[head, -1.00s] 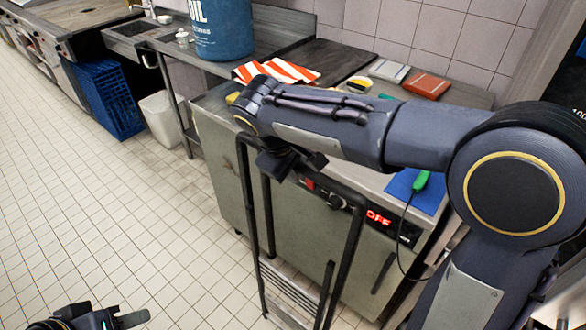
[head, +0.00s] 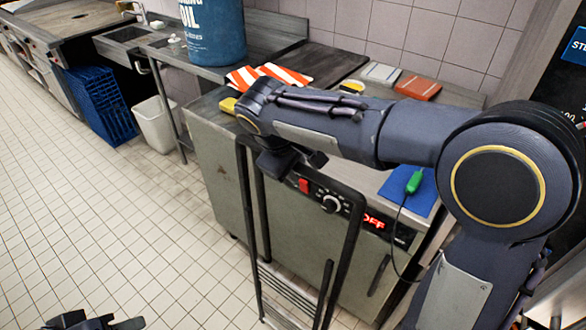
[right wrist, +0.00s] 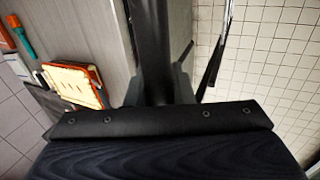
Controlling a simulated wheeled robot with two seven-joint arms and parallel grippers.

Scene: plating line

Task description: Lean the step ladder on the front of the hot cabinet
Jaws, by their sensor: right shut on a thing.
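The step ladder (head: 349,250) has a dark tubular frame with slatted treads low down. It stands nearly upright in front of the hot cabinet (head: 217,185), a grey metal cabinet with a dial panel and a red "OFF" display. I cannot tell whether the two touch. My right gripper (head: 290,162) is shut on the ladder's top bar; its fingers are partly hidden under my arm. In the right wrist view, the dark ladder tube (right wrist: 150,50) runs up from between the fingers. My left gripper (head: 100,322) shows only in part at the bottom left edge, and its jaws are unclear.
On the cabinet top are a blue mat (head: 425,205), a green-handled probe (head: 414,182) with a cable, and a striped cloth (head: 265,76). A blue oil drum (head: 212,35), white bin (head: 155,125) and blue crates (head: 100,103) are further left. The tiled floor at left is clear.

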